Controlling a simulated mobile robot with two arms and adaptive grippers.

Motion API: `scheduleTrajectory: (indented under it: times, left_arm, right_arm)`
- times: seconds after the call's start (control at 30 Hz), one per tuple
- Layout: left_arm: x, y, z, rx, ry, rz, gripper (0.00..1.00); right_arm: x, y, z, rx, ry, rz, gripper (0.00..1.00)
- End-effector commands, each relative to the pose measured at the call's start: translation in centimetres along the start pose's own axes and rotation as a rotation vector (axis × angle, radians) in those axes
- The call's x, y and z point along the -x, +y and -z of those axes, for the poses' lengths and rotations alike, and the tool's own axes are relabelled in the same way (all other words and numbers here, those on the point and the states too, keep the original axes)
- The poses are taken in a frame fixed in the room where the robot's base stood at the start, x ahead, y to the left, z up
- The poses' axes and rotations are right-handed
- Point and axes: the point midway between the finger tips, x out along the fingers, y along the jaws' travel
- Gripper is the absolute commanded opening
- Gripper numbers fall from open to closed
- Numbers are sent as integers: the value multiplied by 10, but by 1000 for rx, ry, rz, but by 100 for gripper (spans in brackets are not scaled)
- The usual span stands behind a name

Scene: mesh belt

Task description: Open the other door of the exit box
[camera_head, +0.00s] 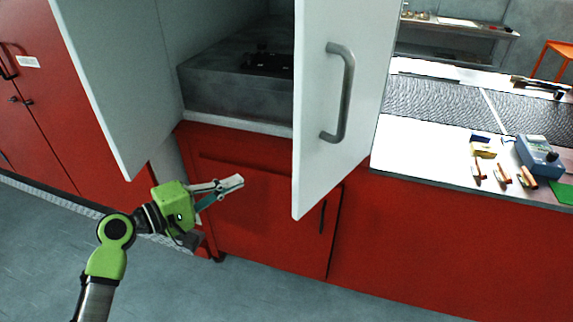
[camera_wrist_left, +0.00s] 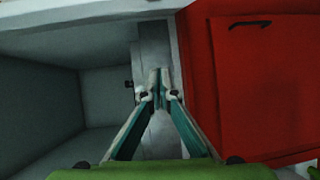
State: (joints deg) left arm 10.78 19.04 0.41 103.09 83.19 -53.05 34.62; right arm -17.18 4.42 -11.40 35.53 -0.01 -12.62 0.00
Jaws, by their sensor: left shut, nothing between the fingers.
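The exit box (camera_head: 235,85) is a grey cabinet on top of a red base, and its dark inside shows. Its right door (camera_head: 345,115) is white with a metal bar handle (camera_head: 340,92) and stands swung open towards me. Its left door (camera_head: 108,75) also stands open, swung out to the left. My left gripper (camera_head: 236,183) is shut and empty, low in front of the red base and between the two doors. In the left wrist view the shut fingertips (camera_wrist_left: 160,88) are near the red cabinet face, touching nothing that I can make out. My right gripper is not in view.
A red cupboard (camera_head: 40,110) stands at the left. The mesh belt (camera_head: 440,105) runs at the right, with a blue device (camera_head: 539,155) and several small tools on the white ledge. The grey floor (camera_head: 50,250) at the lower left is clear.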

Motion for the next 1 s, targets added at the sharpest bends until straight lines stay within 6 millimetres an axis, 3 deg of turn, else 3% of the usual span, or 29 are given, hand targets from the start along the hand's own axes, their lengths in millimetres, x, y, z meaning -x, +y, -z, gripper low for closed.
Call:
scheduleTrajectory:
  times: [0.03, 0.1, 0.2, 0.37, 0.77, 1.0]
  left_arm:
    - [3, 24, -10, -6, -36, -40, 0]
    - [7, 46, -21, -4, -74, -75, 0]
    - [7, 61, -29, -3, -100, -98, 0]
    - [-9, 67, -31, 1, -102, -102, 0]
    - [-92, 76, -39, 0, -101, -100, 0]
    - [-95, 73, -71, 0, -100, -98, 0]
  right_arm:
    - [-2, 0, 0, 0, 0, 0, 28]
    - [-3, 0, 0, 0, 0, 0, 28]
    - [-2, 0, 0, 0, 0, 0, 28]
    - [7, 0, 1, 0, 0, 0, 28]
    - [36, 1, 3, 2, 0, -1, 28]
    - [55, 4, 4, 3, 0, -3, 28]
